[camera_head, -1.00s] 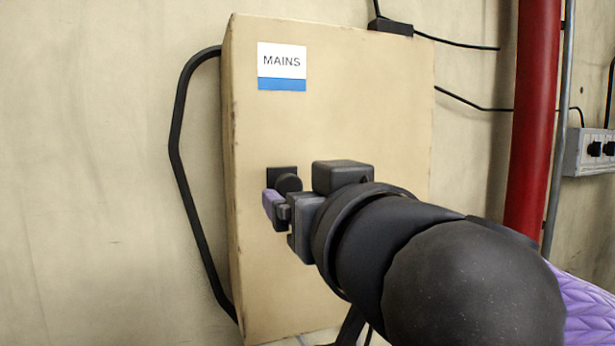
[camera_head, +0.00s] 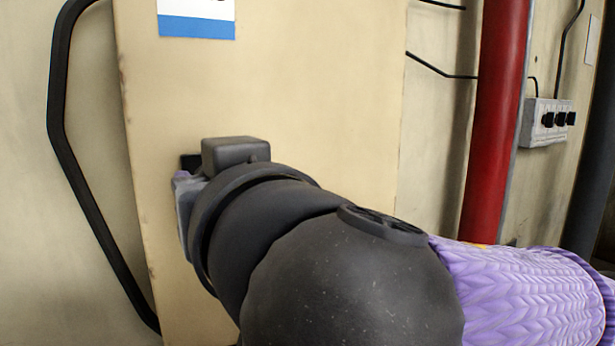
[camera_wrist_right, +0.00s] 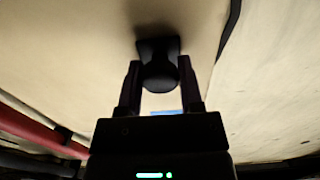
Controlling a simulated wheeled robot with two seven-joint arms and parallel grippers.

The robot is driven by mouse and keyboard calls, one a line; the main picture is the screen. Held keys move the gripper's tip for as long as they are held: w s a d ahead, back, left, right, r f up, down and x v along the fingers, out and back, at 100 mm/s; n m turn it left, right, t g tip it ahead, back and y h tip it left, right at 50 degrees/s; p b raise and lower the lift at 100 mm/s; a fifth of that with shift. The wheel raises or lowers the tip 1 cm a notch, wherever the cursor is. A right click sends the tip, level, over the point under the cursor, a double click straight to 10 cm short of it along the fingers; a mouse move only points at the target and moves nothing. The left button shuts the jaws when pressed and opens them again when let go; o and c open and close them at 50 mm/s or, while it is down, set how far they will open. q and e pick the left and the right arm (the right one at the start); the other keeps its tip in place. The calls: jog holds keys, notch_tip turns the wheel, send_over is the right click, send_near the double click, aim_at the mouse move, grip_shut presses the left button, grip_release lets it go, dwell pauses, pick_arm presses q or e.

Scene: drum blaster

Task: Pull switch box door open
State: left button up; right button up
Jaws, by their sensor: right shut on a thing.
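The switch box (camera_head: 300,90) is a tall beige box on the wall, with its front door face towards me. I see no gap along its visible edges. A black knob on a square plate is mostly hidden behind my arm in the head view, with only a dark corner of the plate (camera_head: 190,161) showing. In the right wrist view the round knob (camera_wrist_right: 158,73) sits between the two fingers of my right gripper (camera_wrist_right: 159,82), which is shut on it. The right gripper's fingers are largely hidden in the head view. My left gripper is not in view.
A white and blue label (camera_head: 197,22) is on the box's upper front. A black conduit (camera_head: 75,180) bends along its left side. A red pipe (camera_head: 495,120) and a grey socket panel (camera_head: 546,121) stand at the right. Bare wall lies at the left.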

grip_shut()
dwell(0.9)
